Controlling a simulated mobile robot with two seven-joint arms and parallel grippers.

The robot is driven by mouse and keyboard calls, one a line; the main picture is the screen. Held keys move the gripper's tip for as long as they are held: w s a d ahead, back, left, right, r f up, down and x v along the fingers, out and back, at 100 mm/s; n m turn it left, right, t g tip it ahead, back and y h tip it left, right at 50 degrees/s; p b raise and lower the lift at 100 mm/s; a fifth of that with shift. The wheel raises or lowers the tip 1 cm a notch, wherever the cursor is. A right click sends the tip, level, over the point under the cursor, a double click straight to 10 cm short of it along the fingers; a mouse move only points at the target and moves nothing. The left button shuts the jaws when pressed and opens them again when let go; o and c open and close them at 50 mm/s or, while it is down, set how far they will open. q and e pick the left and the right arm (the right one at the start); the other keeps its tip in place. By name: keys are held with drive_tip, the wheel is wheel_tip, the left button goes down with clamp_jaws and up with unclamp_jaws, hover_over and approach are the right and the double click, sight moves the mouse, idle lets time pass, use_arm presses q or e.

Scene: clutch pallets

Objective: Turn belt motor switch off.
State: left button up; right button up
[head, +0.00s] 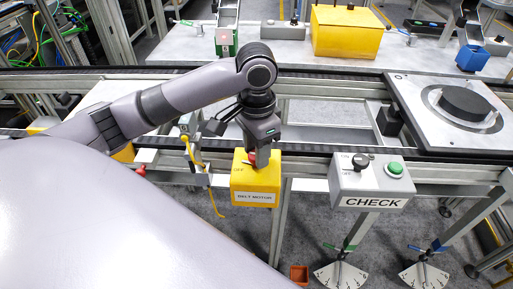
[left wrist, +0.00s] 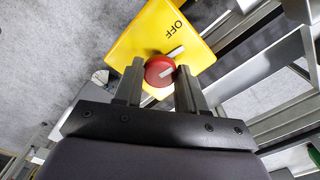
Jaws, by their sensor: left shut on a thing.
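The belt motor switch is a red rotary knob on a yellow box (head: 256,187) labelled BELT MOTOR, in the middle of the head view. My left gripper (head: 252,154) reaches down onto the knob from above and hides most of it. In the left wrist view the red knob (left wrist: 159,71) sits between the two fingers of my left gripper (left wrist: 157,80), which is shut on it. A light mark runs across the knob, and the word OFF shows on the yellow box (left wrist: 140,38). My right gripper is not in view.
A grey CHECK box (head: 368,185) with a black knob and a green button (head: 395,168) stands right of the yellow box. A conveyor rail runs behind both. A plate with a black disc (head: 465,101) lies at the right. Two dial gauges (head: 341,276) are below.

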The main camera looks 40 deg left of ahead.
use_arm(q)
drive_tip(key=shift+r+n, duration=0.1)
drive_tip(key=shift+n, duration=0.9)
drive_tip(key=shift+w, duration=0.1)
drive_tip(key=o, duration=1.1)
drive_tip(key=shift+c, duration=0.2)
drive_tip(key=shift+r, duration=3.55)
